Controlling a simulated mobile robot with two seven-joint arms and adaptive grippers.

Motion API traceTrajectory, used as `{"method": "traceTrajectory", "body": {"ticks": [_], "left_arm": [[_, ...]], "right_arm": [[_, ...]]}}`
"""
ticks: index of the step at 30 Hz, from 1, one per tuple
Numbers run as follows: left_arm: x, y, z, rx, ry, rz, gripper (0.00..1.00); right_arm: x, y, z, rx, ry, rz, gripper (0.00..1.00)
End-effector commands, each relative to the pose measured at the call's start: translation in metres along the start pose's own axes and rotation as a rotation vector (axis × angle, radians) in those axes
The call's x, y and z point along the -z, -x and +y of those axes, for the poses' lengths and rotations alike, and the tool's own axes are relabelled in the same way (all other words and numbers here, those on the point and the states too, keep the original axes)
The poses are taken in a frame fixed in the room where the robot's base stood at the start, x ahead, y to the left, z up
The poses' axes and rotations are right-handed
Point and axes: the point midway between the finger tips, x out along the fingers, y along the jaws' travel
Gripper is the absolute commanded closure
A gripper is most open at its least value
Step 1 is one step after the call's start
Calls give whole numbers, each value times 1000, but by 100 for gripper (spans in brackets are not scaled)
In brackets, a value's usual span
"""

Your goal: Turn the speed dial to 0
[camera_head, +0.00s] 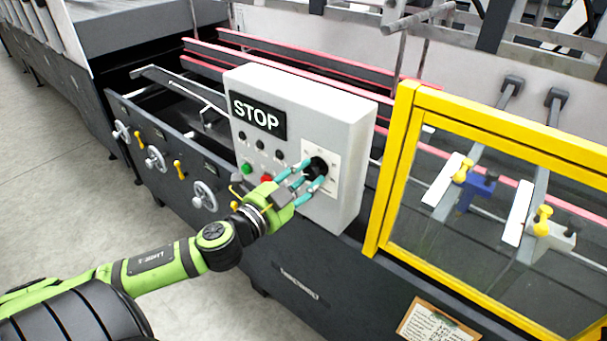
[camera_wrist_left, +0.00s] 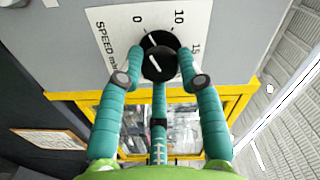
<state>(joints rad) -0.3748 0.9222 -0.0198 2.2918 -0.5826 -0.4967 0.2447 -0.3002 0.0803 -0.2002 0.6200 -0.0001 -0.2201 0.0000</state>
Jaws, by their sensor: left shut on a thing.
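The speed dial (camera_head: 319,167) is a black round knob on a white scale plate on the face of the grey control box. In the left wrist view the dial (camera_wrist_left: 160,55) sits by the printed 0, 10 and 15, beside the word SPEED. A white line on it points up and left, roughly toward the 0; the exact reading is hard to tell. My left gripper (camera_head: 307,176) has its teal fingers around the knob. In the left wrist view my left gripper (camera_wrist_left: 160,72) is shut on the dial, with fingers at both sides and below. My right gripper is not in view.
The control box (camera_head: 347,115) carries a STOP sign (camera_head: 258,116), a green button (camera_head: 247,169) and a red button (camera_head: 267,180) close to my gripper. A yellow-framed guard (camera_head: 388,170) stands just right. Handwheels (camera_head: 204,196) line the machine's side at left.

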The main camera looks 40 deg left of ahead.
Motion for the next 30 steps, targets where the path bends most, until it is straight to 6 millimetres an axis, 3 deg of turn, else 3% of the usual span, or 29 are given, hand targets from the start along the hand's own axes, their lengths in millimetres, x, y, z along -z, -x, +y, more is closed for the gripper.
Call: {"method": "traceTrajectory", "body": {"ticks": [9, 24, 25, 26, 30], "left_arm": [[2, 0, 1, -5, 104, 6, 96], [2, 0, 1, -4, 119, 7, 96], [2, 0, 1, -3, 118, 7, 51], [2, 0, 1, -3, 118, 6, 40], [2, 0, 0, -2, 116, 5, 40]], "right_arm": [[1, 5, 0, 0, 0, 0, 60], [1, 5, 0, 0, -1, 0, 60], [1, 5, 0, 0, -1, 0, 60], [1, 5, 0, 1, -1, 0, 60], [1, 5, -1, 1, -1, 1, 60]]}}
